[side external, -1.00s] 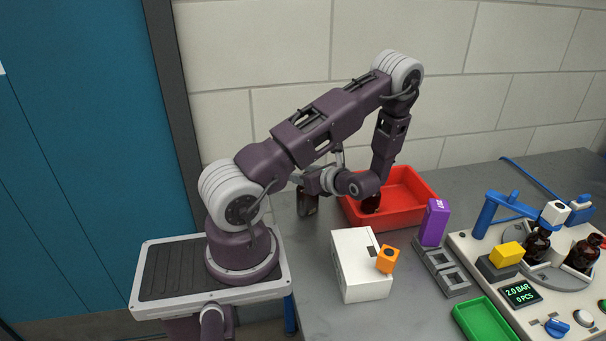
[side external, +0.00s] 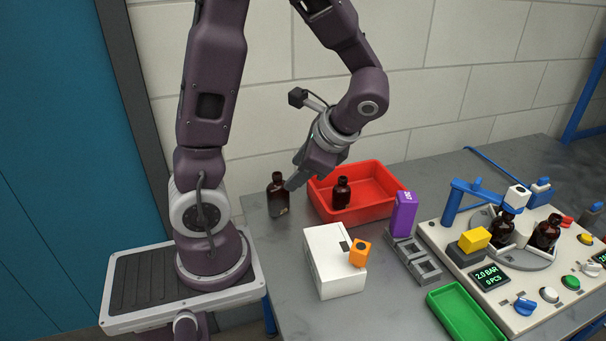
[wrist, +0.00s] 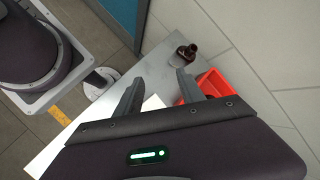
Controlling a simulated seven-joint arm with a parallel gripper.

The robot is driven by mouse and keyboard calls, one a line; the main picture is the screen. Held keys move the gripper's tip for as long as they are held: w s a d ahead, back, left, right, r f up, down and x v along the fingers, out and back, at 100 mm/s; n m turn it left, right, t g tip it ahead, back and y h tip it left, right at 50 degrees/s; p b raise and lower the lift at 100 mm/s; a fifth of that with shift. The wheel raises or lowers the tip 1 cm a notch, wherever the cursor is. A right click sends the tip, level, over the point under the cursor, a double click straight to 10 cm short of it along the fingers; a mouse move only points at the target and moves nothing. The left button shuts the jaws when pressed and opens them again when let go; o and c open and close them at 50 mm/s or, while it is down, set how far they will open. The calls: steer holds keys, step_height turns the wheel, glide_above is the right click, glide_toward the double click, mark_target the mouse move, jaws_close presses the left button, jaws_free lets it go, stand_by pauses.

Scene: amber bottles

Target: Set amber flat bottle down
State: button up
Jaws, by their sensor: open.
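An amber flat bottle (side external: 278,196) with a dark cap stands upright on the grey table, left of the red tray (side external: 376,213). It also shows in the wrist view (wrist: 184,53), beyond the fingers and apart from them. My gripper (side external: 291,184) is just right of the bottle in the side view, tilted down toward it. In the wrist view its two fingers (wrist: 156,88) are spread with nothing between them. Another amber bottle (side external: 341,194) stands in the red tray.
A white box (side external: 333,266) with an orange block (side external: 359,253) is in front of the tray. A purple block (side external: 403,213) stands in a grey holder. A green tray (side external: 465,312) and a machine panel (side external: 520,259) with amber bottles are at right. The wall is close behind.

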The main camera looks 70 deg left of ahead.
steer(key=s+d+r+n+t+h, duration=0.2)
steer(key=d+r+t+h, duration=0.1)
steer(key=d, duration=0.4)
steer(key=s+d+r+n+t+h, duration=0.2)
steer(key=d+r+t, duration=0.3)
steer(key=d, duration=0.3)
steer(key=shift+d+r+n+t+h, duration=0.15)
steer(key=shift+r+n+t+h, duration=0.25)
steer(key=shift+r+n+h, duration=0.45)
steer(key=shift+f, duration=0.1)
